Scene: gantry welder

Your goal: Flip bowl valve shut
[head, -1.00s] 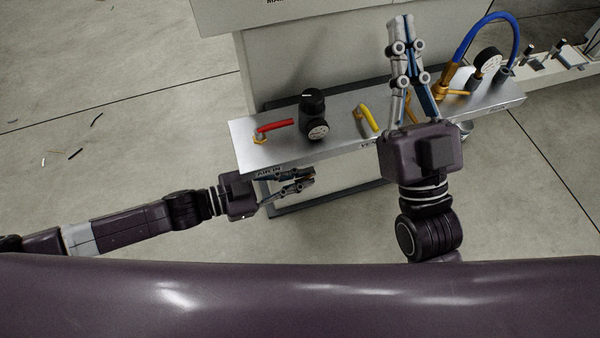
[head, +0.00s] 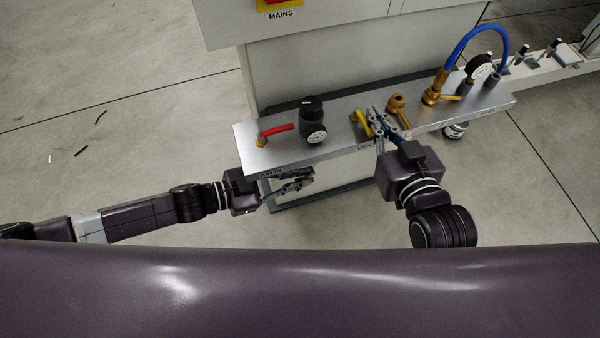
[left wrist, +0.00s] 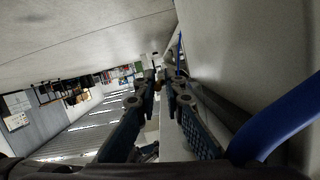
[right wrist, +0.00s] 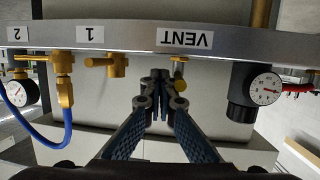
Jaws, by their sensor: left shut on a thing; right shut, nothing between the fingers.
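My left gripper (head: 305,181) is low, under the front edge of the metal valve panel (head: 350,143). Its fingers (left wrist: 160,80) are closed around a small brass-coloured part (left wrist: 158,87), mostly hidden between the tips. No readable label marks the bowl valve. A red-handled valve (head: 277,131) lies flat at the panel's left end. A yellow lever (head: 361,124) stands mid-panel, and its yellow knob shows by the VENT label (right wrist: 180,84). My right gripper (head: 376,116) is shut and empty, just right of the yellow lever; I cannot tell whether they touch.
A black regulator with gauge (head: 313,122) stands between the red and yellow levers. Brass valves (head: 397,103), a gauge (head: 479,68) and a blue hose (head: 470,38) are at the right end. The cabinet (head: 350,60) rises behind.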

